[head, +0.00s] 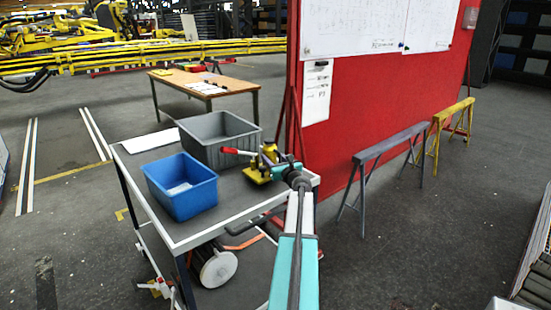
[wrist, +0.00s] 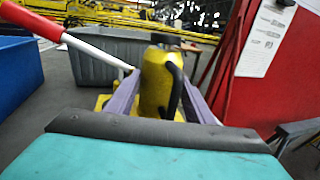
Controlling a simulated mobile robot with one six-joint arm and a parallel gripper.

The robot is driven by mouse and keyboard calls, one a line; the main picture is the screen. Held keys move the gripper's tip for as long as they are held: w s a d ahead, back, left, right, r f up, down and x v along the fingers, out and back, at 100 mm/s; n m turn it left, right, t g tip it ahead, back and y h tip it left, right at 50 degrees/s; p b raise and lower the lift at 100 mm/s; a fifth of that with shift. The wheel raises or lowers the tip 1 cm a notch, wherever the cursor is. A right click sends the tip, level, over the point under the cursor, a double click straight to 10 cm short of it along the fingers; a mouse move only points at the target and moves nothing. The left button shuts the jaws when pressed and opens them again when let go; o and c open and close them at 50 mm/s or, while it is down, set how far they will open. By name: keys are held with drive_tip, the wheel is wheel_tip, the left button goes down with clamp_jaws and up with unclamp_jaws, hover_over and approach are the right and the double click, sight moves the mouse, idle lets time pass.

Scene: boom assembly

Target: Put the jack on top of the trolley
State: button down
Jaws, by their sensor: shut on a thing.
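The yellow jack (head: 257,174) is at the right part of the trolley's top (head: 232,197), with its red-tipped handle (head: 238,152) pointing left. In the wrist view the jack's yellow body (wrist: 156,82) stands upright between the two fingers. My gripper (head: 277,168) reaches in from the front right and is shut on the jack; it also shows in the wrist view (wrist: 158,98). The jack's base is at or just above the top surface; its underside is hidden, so I cannot tell whether it touches.
A blue bin (head: 181,187) and a grey bin (head: 218,138) stand on the trolley left of and behind the jack. A white sheet (head: 150,141) lies at the far left corner. A red board (head: 350,110) stands close behind on the right. A reel (head: 217,268) is on the lower shelf.

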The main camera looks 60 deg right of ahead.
drive_tip(key=shift+f+p, duration=0.35)
drive_tip(key=shift+f, duration=0.95)
drive_tip(key=c, duration=1.3)
unclamp_jaws()
drive_tip(key=shift+f, duration=0.3)
drive_tip(key=o, duration=0.5)
drive_tip(key=shift+s+a+r, duration=0.1)
drive_tip(key=shift+s+r, duration=0.05)
drive_tip(key=shift+c, duration=0.2)
drive_tip(key=b+v, duration=0.3)
drive_tip(key=v, duration=0.9)
